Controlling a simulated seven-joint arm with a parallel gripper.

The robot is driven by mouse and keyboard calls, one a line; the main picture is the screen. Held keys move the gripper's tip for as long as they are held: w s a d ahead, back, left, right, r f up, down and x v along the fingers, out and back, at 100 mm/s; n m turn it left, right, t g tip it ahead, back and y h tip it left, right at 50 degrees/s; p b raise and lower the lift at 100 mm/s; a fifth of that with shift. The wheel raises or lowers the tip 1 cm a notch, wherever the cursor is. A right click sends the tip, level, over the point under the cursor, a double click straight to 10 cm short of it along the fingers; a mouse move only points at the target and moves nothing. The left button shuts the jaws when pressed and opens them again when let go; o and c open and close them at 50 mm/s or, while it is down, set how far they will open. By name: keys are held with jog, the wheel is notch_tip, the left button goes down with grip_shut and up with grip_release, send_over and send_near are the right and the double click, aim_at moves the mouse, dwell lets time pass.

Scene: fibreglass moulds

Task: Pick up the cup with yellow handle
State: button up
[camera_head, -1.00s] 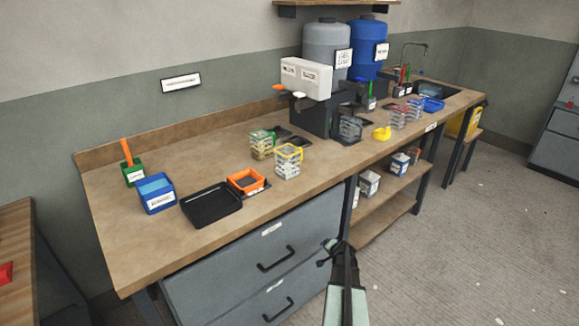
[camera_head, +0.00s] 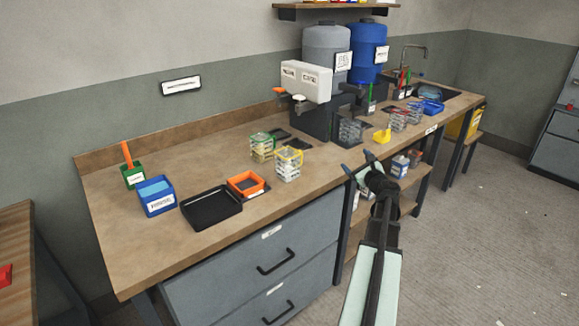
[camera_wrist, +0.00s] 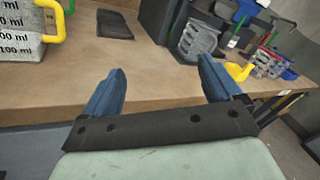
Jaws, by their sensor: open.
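The cup with the yellow handle (camera_head: 288,165) is a clear measuring cup standing upright near the front edge of the workbench. In the wrist view the cup (camera_wrist: 22,45) shows at the upper left, cut off by the frame, with its yellow handle towards the right. My gripper (camera_head: 359,165) is open and empty, to the right of the cup and near the bench's front edge. In the wrist view its two blue fingers (camera_wrist: 160,82) are spread apart, with bare bench top beyond them. The gripper does not touch the cup.
A green-rimmed cup (camera_head: 262,147) stands behind it to the left. An orange tray (camera_head: 246,191) and a black tray (camera_head: 211,222) lie to the left. A dispenser (camera_head: 309,118), a grey cup (camera_head: 350,131) and a yellow object (camera_head: 382,136) stand right. The wooden bench top (camera_head: 215,158) has free room.

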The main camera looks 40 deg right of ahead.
jog(key=w+a+t+y, duration=0.1)
jog(key=w+a+y, duration=0.1)
jog(key=a, duration=0.5)
jog(key=m+y, duration=0.1)
jog(key=y, duration=0.4)
send_near(294, 168)
jog(key=shift+w+f, duration=0.1)
jog(key=shift+w, duration=0.55)
jog(key=w, duration=0.7)
jog(key=shift+w, duration=0.1)
jog(key=shift+w+a, duration=0.1)
jog(key=shift+w, duration=3.15)
jog(key=c, duration=0.9)
